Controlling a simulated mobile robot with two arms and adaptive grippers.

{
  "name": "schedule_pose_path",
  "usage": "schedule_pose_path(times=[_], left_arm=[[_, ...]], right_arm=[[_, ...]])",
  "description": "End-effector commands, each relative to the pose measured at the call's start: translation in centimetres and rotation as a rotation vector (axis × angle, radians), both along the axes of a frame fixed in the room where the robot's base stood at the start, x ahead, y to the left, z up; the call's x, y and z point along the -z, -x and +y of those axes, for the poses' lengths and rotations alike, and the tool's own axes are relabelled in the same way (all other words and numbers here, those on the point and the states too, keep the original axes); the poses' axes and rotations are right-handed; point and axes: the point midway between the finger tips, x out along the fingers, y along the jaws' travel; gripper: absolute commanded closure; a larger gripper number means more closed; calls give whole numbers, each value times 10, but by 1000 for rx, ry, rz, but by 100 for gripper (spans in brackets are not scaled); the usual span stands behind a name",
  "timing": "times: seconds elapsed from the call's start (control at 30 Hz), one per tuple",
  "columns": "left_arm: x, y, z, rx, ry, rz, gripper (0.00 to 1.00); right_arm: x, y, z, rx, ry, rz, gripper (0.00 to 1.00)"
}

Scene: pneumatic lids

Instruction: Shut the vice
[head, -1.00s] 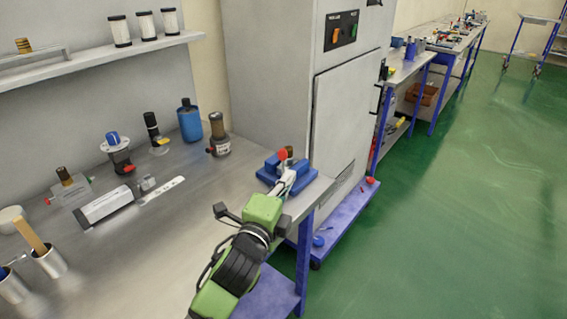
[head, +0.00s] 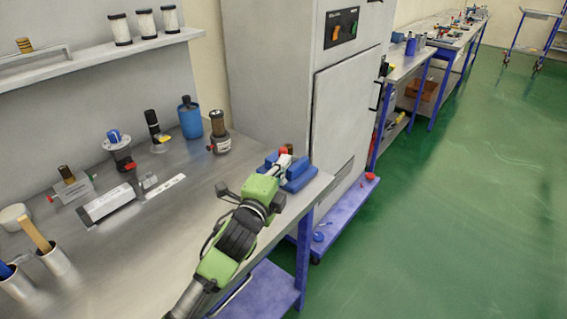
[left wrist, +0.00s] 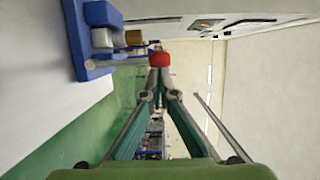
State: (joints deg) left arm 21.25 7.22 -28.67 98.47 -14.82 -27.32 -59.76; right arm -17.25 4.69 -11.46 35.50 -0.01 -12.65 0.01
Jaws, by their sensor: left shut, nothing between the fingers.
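The blue vice (head: 300,176) sits at the right end of the metal workbench (head: 190,215). It shows at the upper left of the left wrist view (left wrist: 74,42), with a pale metal part between its blue pieces. A red knob (left wrist: 159,59) is straight ahead of my left gripper (left wrist: 158,78). My left gripper (head: 284,160) is shut and empty, over the vice in the head view, with its tips close to the red knob. I cannot tell whether they touch it. My gripper hides part of the vice, and the jaw gap is not clear. My right gripper is out of view.
A brass-coloured cylinder (head: 290,149) stands at the vice. A grey cabinet (head: 335,120) rises just behind the bench end. A dark cylinder (head: 218,132), a blue bottle (head: 190,118) and a boxy fitting (head: 107,203) stand farther left. The bench front middle is clear.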

Motion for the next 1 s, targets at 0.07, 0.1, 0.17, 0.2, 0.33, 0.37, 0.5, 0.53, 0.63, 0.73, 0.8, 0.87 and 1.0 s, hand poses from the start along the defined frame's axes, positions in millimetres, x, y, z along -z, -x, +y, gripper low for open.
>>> schedule_pose_path(times=[0.07,0.1,0.17,0.2,0.33,0.37,0.5,0.53,0.63,0.73,0.8,0.87,1.0], left_arm=[[-4,-2,2,-1,15,11,100],[-3,-2,3,-1,23,18,100],[-3,-3,4,-1,31,23,100],[-3,-3,4,-1,35,26,100],[-3,-4,6,-1,50,36,100],[-4,-4,6,-1,54,40,100],[-5,-6,8,-1,73,52,100],[-5,-6,8,-1,77,55,100],[-5,-7,10,-1,94,67,100],[-6,-9,12,-1,110,80,100],[-7,-10,15,-2,129,93,100],[-8,-12,17,-1,148,108,100],[-10,-17,25,-3,213,156,100]], right_arm=[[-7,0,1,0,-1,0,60],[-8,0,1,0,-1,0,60],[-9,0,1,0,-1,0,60],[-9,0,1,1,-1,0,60],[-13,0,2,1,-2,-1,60],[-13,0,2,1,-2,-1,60],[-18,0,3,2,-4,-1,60],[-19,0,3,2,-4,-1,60],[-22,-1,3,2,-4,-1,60],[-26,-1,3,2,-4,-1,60],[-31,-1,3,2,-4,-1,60],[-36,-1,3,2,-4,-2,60],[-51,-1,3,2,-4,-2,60]])
